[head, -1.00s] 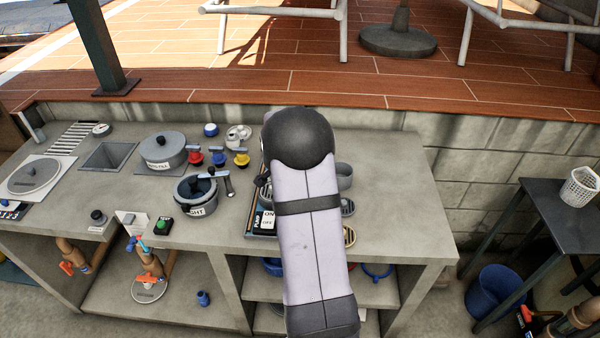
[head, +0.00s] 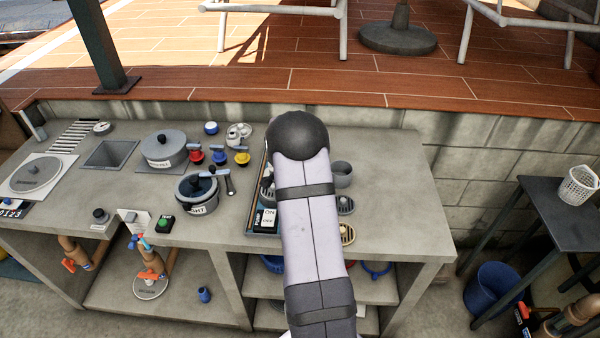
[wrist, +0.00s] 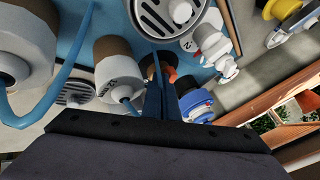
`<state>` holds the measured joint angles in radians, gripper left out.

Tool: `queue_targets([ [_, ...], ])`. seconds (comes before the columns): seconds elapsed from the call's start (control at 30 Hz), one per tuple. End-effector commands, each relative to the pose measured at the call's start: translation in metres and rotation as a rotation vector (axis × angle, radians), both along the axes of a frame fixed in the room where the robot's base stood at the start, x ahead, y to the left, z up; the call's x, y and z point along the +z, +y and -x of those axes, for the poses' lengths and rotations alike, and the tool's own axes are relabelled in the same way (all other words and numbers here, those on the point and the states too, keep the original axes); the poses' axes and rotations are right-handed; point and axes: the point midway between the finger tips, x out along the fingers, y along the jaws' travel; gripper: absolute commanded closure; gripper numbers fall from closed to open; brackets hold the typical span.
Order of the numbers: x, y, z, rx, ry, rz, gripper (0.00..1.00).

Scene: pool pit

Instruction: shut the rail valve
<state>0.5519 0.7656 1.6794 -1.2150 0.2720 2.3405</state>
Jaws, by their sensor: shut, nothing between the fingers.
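No valve is clearly marked as the rail valve. In the head view, red (head: 195,155), blue (head: 219,157) and yellow (head: 242,158) valve-like fittings stand in a row on the counter. Pipes with orange handles (head: 151,275) sit under the counter. My gripper (wrist: 158,68) is shut and empty in the wrist view, pointing down among fittings over a blue surface. A dark piece with an orange part (wrist: 170,74) lies right beside the fingertips, partly hidden by them; contact cannot be told. In the head view my arm hides the gripper.
White canisters (wrist: 119,72) stand left of my fingers, a round grate (wrist: 172,20) is beyond, and a blue-and-white fitting (wrist: 196,104) is close right.

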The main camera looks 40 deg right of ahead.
Motion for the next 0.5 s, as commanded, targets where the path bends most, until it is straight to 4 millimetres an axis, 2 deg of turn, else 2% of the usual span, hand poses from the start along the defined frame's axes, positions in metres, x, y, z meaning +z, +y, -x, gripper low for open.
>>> queue_targets([
  [0.5, -0.006, -0.001, -0.015, 0.000, -0.004, 0.000, 1.00],
])
